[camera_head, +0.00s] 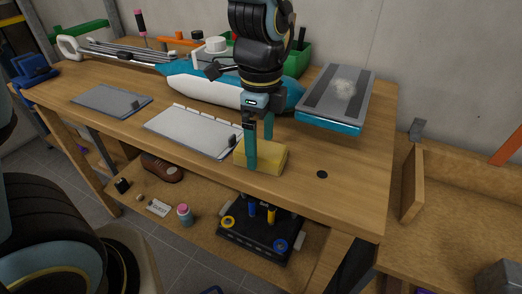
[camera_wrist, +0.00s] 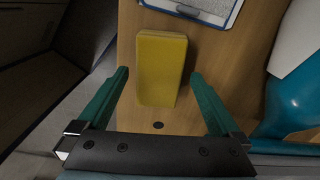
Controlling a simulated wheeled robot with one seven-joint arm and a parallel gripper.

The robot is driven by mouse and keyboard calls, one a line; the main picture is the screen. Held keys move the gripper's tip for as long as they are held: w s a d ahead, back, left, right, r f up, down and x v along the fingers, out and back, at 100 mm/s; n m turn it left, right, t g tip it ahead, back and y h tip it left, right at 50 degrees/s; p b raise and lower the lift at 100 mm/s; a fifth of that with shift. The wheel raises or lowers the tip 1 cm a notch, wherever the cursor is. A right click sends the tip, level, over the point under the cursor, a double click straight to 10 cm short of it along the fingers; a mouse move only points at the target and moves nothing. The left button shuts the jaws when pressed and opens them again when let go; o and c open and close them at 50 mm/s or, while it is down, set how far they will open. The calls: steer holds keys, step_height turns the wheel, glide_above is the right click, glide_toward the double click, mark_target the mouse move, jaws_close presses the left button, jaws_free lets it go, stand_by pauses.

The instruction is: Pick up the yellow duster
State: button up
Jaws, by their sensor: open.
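The yellow duster (camera_head: 268,158) is a plain yellow block lying on the wooden workbench near its front edge. My gripper (camera_head: 259,148) points down at the duster, its green fingers apart. In the head view one finger passes in front of the duster's left part. In the wrist view the duster (camera_wrist: 161,68) lies ahead of and between the two open fingers of my gripper (camera_wrist: 158,88), and neither finger visibly touches it. I cannot tell the exact height of the fingertips over the bench.
A clipboard (camera_head: 190,130) lies just left of the duster, a grey one (camera_head: 112,99) farther left. A blue-and-white object (camera_head: 200,88) lies behind. A grey-topped blue box (camera_head: 337,95) stands at the back right. The bench's right part (camera_head: 350,170) is mostly clear, with a small black disc (camera_head: 322,174).

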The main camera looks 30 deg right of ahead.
mark_target(261, 147)
step_height(261, 147, down, 2)
steer(key=c, duration=1.3)
steer(key=shift+o, duration=0.2)
step_height(261, 147, up, 10)
steer(key=shift+b, duration=0.35)
